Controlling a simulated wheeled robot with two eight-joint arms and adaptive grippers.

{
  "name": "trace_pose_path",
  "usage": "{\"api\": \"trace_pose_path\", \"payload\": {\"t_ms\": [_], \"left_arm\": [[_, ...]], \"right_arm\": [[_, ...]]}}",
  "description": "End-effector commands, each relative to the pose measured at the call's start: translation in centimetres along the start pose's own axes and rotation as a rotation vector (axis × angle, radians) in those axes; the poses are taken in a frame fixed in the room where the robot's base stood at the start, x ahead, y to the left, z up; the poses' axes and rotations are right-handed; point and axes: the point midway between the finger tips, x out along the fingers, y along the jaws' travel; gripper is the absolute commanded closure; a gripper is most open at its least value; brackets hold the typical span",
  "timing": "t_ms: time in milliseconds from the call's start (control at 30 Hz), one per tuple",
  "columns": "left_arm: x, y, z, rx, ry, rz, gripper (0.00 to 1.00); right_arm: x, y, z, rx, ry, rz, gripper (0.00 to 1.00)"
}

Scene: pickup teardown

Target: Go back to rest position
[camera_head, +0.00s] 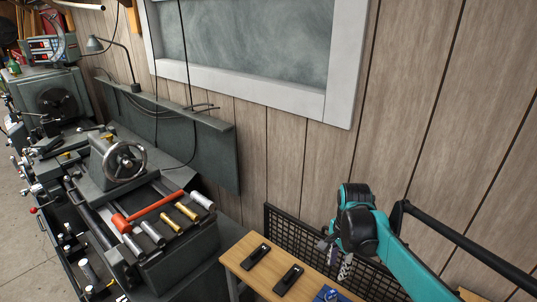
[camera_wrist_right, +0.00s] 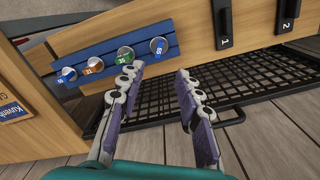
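My right gripper (camera_head: 340,262) hangs at the end of the teal right arm (camera_head: 395,262) at the lower right of the head view. In the right wrist view my right gripper (camera_wrist_right: 160,82) has its two fingers apart with nothing between them. Its fingertips point toward a wooden board (camera_wrist_right: 190,48) and a black mesh tray (camera_wrist_right: 250,88), with a gap before them. My left gripper is not in the head view.
A wooden table (camera_head: 240,258) bears black holders (camera_head: 288,280) and a blue rack (camera_head: 328,294); the rack (camera_wrist_right: 112,62) holds several numbered round pieces. A black mesh panel (camera_head: 295,232) stands behind. A lathe (camera_head: 120,180) with several tools fills the left. The wall (camera_head: 420,130) is close behind.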

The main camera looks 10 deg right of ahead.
Motion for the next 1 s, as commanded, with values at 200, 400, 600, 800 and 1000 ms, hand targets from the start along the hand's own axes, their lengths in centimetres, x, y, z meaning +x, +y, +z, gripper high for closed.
{"api": "trace_pose_path", "payload": {"t_ms": [200,400,600,800,1000], "left_arm": [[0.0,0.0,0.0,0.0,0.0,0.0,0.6],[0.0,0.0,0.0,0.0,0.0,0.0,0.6],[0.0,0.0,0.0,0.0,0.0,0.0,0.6],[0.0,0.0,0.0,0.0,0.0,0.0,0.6],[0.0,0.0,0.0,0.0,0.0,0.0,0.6]], "right_arm": [[-1.6,2.1,3.4,-0.29,0.064,-0.112,0.65],[-2.5,5.3,8.0,-0.759,0.22,-0.274,0.65],[-1.8,7.8,11.1,-1.137,0.4,-0.382,0.65],[-1.2,8.7,12.3,-1.31,0.502,-0.42,0.65],[-1.2,8.7,12.4,-1.331,0.515,-0.424,0.65]]}}
